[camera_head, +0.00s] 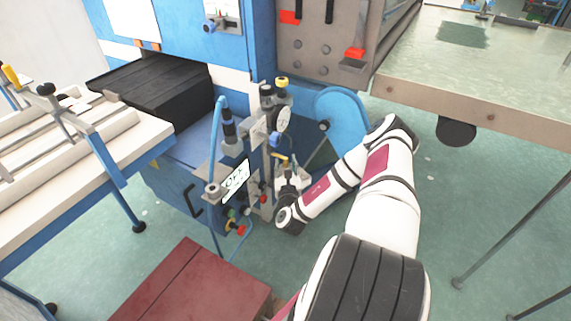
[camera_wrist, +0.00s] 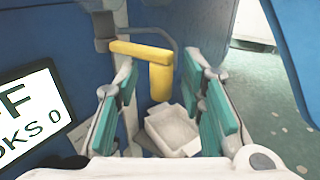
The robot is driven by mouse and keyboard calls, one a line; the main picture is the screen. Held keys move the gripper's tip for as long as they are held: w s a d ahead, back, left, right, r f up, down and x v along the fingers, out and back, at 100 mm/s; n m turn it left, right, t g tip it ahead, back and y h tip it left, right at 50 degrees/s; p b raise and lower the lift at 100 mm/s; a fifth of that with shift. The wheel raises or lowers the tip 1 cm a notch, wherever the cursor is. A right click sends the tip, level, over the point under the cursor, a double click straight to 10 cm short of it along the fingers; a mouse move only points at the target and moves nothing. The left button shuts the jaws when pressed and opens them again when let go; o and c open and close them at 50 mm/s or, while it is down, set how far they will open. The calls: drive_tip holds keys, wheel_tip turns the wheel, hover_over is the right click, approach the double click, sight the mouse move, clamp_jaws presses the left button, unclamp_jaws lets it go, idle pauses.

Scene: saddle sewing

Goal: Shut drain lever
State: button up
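A yellow L-shaped lever (camera_wrist: 140,50) shows in the wrist view, with a bar running across from a grey vertical pipe (camera_wrist: 103,28) and a short end bent downward. I take it to be the drain lever. In the head view, a small yellow piece (camera_head: 280,158) shows just above my gripper. My gripper (camera_wrist: 158,76) is open, its teal-padded fingers wide apart. The lever's bent end appears between the fingertips in the picture; I cannot tell whether either finger touches it. In the head view my gripper (camera_head: 287,178) is low beside the blue machine, partly hidden among fittings.
A white tray-like box (camera_wrist: 172,130) shows below the lever, between the fingers. A display panel (camera_wrist: 35,112) stands close on the left. Pipes, a gauge (camera_head: 283,120) and valves crowd the machine's front. A dark red platform (camera_head: 195,285) lies in front; green floor is open to the right.

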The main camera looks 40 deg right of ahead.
drive_tip(key=v, duration=1.1)
drive_tip(key=shift+a, duration=0.2)
drive_tip(key=shift+s, duration=0.2)
